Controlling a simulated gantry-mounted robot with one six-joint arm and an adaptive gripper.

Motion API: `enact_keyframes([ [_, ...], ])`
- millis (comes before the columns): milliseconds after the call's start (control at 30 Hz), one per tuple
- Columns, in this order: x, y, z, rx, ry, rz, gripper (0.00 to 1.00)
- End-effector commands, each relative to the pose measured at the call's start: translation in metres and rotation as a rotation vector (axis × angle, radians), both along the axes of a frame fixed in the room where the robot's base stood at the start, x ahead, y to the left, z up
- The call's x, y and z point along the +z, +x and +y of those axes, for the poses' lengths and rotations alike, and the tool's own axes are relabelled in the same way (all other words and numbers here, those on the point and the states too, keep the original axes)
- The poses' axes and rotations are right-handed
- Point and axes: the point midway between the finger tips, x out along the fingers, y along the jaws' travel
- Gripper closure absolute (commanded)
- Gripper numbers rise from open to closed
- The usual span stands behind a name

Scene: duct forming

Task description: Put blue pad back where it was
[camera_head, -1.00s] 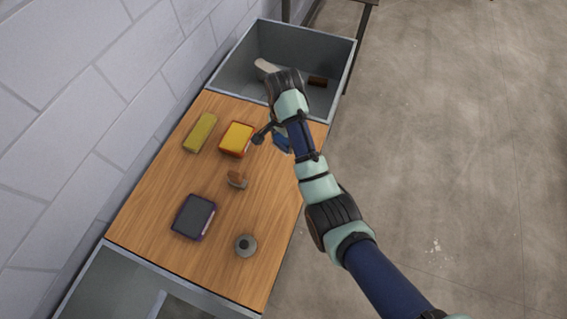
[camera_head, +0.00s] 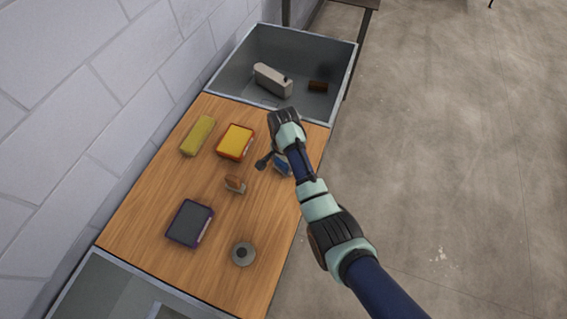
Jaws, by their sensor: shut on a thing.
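The blue pad (camera_head: 283,168) shows in part at the right side of the wooden table, beneath my wrist. My gripper (camera_head: 270,160) is shut on it, with one dark finger visible at the pad's left side. The arm hides the pad's right part, and I cannot tell whether the pad touches the table.
The wooden table (camera_head: 150,222) holds a yellow-green block (camera_head: 197,135), a yellow pad in an orange tray (camera_head: 236,141), a small brown-and-grey piece (camera_head: 235,184), a dark pad in a purple tray (camera_head: 189,222) and a round grey knob (camera_head: 243,254). A grey bin (camera_head: 322,103) behind holds a pale block (camera_head: 272,80) and a brown block (camera_head: 318,86).

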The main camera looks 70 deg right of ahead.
Motion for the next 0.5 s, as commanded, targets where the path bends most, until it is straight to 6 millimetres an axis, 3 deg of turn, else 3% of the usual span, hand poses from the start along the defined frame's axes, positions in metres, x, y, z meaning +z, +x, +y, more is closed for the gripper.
enact_keyframes([
  [133,-0.0032,-0.0002,0.0002,0.000,0.000,0.001,0.92],
  [167,-0.0029,-0.0002,0.0002,0.000,0.000,0.001,0.33],
  [200,-0.0026,-0.0001,0.0001,0.000,0.000,0.001,0.27],
  [300,-0.0026,-0.0001,0.0001,0.000,0.000,0.001,0.11],
  [500,-0.0025,-0.0001,0.0001,0.000,0.000,0.001,0.11],
])
